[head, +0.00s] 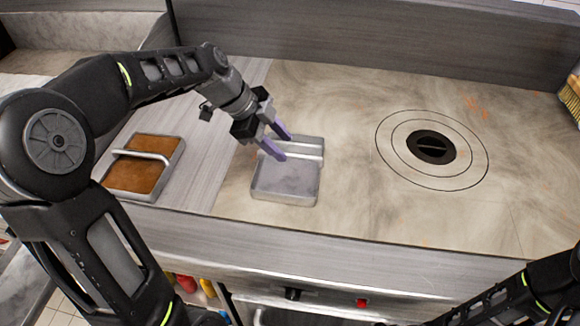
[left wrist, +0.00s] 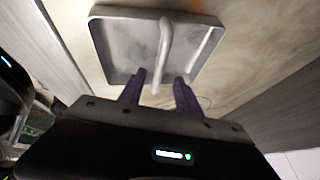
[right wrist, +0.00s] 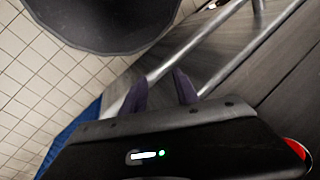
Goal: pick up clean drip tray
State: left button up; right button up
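The clean drip tray (head: 284,197) is a shallow grey metal pan with a bar handle (head: 303,150) across it, lying flat on the counter. My left gripper (head: 284,146) is open, its purple fingers above the tray's far left part, by the handle. In the left wrist view the tray (left wrist: 115,73) lies beyond the fingers, and the near end of its handle (left wrist: 164,45) shows between the open fingertips (left wrist: 158,78). Whether the fingers touch the handle cannot be told. My right gripper (right wrist: 158,82) is open and empty, away from the tray.
A second tray (head: 178,165) with a brown-covered bottom and its own handle lies to the left on a grey panel. A round black drain-like fitting (head: 431,147) with rings around it is in the counter at right. The counter between is clear. A bristled brush (head: 571,97) shows at the right edge.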

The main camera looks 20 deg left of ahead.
aim_at(288, 153)
pick_arm(q)
jog(key=shift+x, duration=2.6)
jog(key=shift+s+a+f, duration=0.1)
jog(key=shift+a, duration=0.05)
jog(key=shift+f+b, duration=0.25)
jog(key=shift+b, duration=0.65)
jog(key=shift+c, duration=0.6)
grip_shut()
